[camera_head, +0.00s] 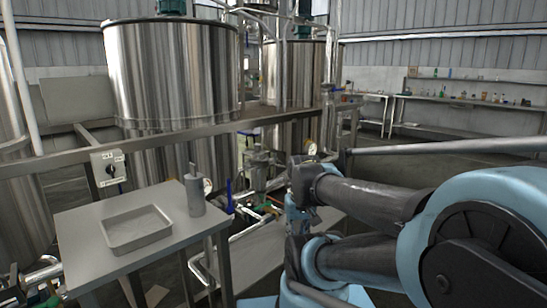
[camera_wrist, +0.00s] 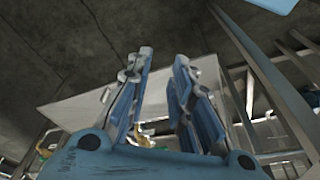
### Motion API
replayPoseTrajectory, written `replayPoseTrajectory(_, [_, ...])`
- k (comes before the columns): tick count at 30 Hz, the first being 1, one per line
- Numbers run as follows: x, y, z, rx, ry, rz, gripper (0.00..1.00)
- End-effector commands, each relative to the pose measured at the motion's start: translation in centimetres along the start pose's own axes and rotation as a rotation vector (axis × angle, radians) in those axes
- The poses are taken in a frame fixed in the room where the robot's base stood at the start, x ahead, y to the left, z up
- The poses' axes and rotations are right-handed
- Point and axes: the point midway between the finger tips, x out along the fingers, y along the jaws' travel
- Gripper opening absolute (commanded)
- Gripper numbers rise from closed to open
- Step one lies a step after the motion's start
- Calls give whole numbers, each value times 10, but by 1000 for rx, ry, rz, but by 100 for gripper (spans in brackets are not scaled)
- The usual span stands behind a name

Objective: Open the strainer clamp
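My gripper (camera_wrist: 163,56) shows in the wrist view with two blue and grey fingers. They stand apart with a clear gap and hold nothing. A small yellow-brown part (camera_wrist: 147,141) shows low between them, too blurred to name. In the head view my arm comes in from the right and its end hides part of the low pipework (camera_head: 255,212). This pipework has a blue handle (camera_head: 229,197) and lies right of the small table. I cannot pick out the strainer or its clamp for sure in either view.
A small table (camera_head: 80,240) at the left bears a shallow metal tray (camera_head: 138,246) and a grey cylinder (camera_head: 195,197). Large steel tanks (camera_head: 172,75) stand behind a metal beam (camera_head: 260,120). A switch box (camera_head: 108,168) hangs at the left. A long workbench (camera_head: 470,103) stands far right.

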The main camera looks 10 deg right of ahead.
Motion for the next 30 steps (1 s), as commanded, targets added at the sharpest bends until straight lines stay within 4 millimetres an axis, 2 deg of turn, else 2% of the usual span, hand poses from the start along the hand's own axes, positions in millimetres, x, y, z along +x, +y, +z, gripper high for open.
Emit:
replayPoseTrajectory(4, [-12, 0, 2, 0, 15, 0, 21])
replayPoseTrajectory(8, [-33, 0, -25, -2, 27, -1, 21])
replayPoseTrajectory(11, [-58, -2, -58, -7, 43, -3, 21])
replayPoseTrajectory(18, [-117, 0, -150, -10, 88, -7, 21])
replayPoseTrajectory(24, [-157, 3, -230, -14, 125, -9, 21])
replayPoseTrajectory(30, [-188, 6, -310, -16, 161, -11, 21])
